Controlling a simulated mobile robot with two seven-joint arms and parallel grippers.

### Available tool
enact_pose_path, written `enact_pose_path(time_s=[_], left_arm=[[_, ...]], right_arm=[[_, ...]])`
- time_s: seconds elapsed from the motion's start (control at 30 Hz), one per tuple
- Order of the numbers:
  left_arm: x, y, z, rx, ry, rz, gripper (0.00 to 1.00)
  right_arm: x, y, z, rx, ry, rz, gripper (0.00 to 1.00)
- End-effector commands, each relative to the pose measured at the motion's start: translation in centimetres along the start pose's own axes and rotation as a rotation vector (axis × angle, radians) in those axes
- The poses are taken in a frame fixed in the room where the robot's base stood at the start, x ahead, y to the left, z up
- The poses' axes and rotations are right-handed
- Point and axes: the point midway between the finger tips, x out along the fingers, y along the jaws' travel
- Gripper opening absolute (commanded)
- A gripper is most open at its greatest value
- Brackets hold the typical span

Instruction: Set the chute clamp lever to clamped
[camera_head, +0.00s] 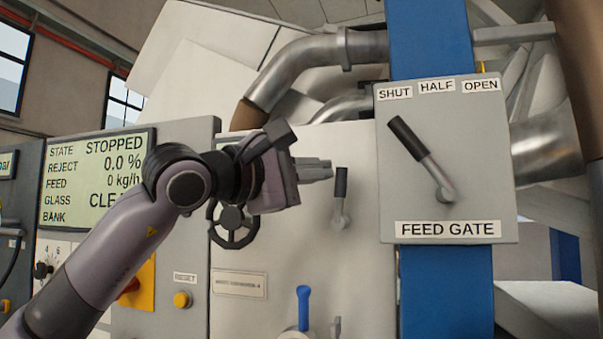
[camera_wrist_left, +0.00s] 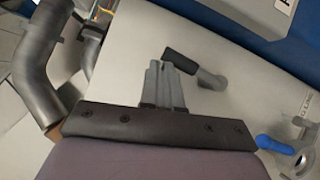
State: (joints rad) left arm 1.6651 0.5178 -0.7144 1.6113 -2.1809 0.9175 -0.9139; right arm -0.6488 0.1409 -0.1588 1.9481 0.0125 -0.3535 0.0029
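A small lever with a black grip (camera_head: 341,182) and a grey arm stands upright on the pale panel; no label for it is readable, so I cannot tell if it is the chute clamp lever. In the left wrist view the same lever (camera_wrist_left: 198,70) lies just beyond the fingertips. My left gripper (camera_head: 329,170) is just left of its grip, fingers together and empty; the fingers also show in the left wrist view (camera_wrist_left: 163,78). They look apart from the grip, though contact is hard to judge. A blue-handled lever (camera_head: 303,307) stands lower down. My right gripper is not in view.
The FEED GATE box (camera_head: 448,205) with its larger black-grip lever (camera_head: 424,160) is at right, on a blue post (camera_head: 440,290). A dark handwheel (camera_head: 232,228) sits below my left wrist. A display (camera_head: 97,180) reads STOPPED. Metal pipes (camera_head: 310,65) run above.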

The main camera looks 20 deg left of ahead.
Motion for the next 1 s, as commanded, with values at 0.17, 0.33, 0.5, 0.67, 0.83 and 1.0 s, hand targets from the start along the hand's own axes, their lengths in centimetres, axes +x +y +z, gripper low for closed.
enact_pose_path(time_s=[0.17, 0.33, 0.5, 0.67, 0.83, 1.0], left_arm=[[0.7, 0.1, 1.1, 0.0, 0.0, 0.004, 0.0], [1.3, 0.1, 2.0, 0.0, 0.001, 0.004, 0.0], [1.8, 0.0, 2.7, 0.092, 0.002, -0.058, 0.0], [2.1, -0.3, 3.1, 0.106, 0.001, -0.069, 0.0], [2.3, -0.5, 3.4, 0.105, 0.001, -0.068, 0.0], [2.4, -0.6, 3.5, 0.105, 0.001, -0.068, 0.0]], right_arm=[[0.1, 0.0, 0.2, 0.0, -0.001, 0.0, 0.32], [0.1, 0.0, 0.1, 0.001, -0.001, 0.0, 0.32], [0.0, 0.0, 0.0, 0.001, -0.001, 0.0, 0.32], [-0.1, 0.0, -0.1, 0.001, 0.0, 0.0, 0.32], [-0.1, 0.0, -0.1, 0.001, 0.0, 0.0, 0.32], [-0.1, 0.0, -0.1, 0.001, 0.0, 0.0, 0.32]])
